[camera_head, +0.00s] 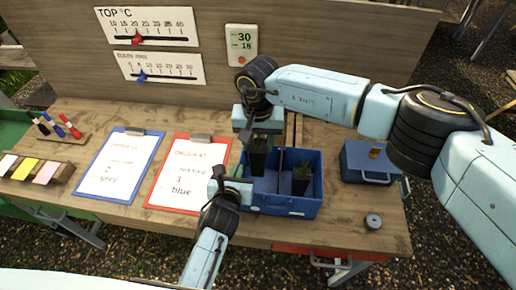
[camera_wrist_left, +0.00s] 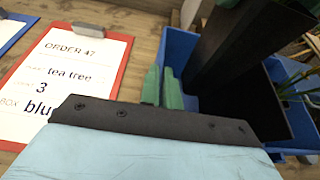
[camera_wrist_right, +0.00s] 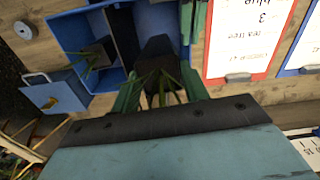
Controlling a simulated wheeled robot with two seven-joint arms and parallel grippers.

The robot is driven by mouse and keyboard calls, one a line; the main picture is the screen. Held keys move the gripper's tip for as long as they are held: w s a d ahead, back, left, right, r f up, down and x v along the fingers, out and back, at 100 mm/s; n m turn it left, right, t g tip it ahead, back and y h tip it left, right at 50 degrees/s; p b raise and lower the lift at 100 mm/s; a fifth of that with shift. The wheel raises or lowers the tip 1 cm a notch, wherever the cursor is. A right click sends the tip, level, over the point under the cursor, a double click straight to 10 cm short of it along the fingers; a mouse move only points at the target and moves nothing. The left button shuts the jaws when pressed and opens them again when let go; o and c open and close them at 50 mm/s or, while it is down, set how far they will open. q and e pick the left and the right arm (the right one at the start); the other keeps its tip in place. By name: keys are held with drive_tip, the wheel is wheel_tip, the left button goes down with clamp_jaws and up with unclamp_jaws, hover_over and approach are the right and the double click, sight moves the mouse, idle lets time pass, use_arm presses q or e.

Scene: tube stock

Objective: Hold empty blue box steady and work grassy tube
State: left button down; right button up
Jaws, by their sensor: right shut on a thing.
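The blue box (camera_head: 290,207) stands at the table's front, with a dark divider across its inside. One dark tube with a grassy plant (camera_head: 302,178) stands in its right compartment. My right gripper (camera_head: 258,138) is shut on another dark grassy tube (camera_head: 257,163), upright at the left compartment; I cannot tell whether it touches the floor. That tube also shows in the right wrist view (camera_wrist_right: 160,52), its leaves between the fingers. My left gripper (camera_wrist_left: 162,88) has its green fingers close together on either side of the box's left wall, shut on it.
A red clipboard (camera_head: 188,178) reads tea tree, 3, blue; a blue clipboard (camera_head: 118,168) lies left of it. A closed blue case (camera_head: 368,163) and a small round grey object (camera_head: 373,221) are right of the box. Pens and coloured cards lie far left.

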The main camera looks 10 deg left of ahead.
use_arm(q)
drive_tip(key=c, duration=1.5)
unclamp_jaws()
drive_tip(key=shift+c, duration=0.2)
drive_tip(key=shift+s, duration=0.1)
drive_tip(key=v, duration=1.1)
drive_tip(key=shift+s+r, duration=0.25)
drive_tip(key=shift+s, duration=0.1)
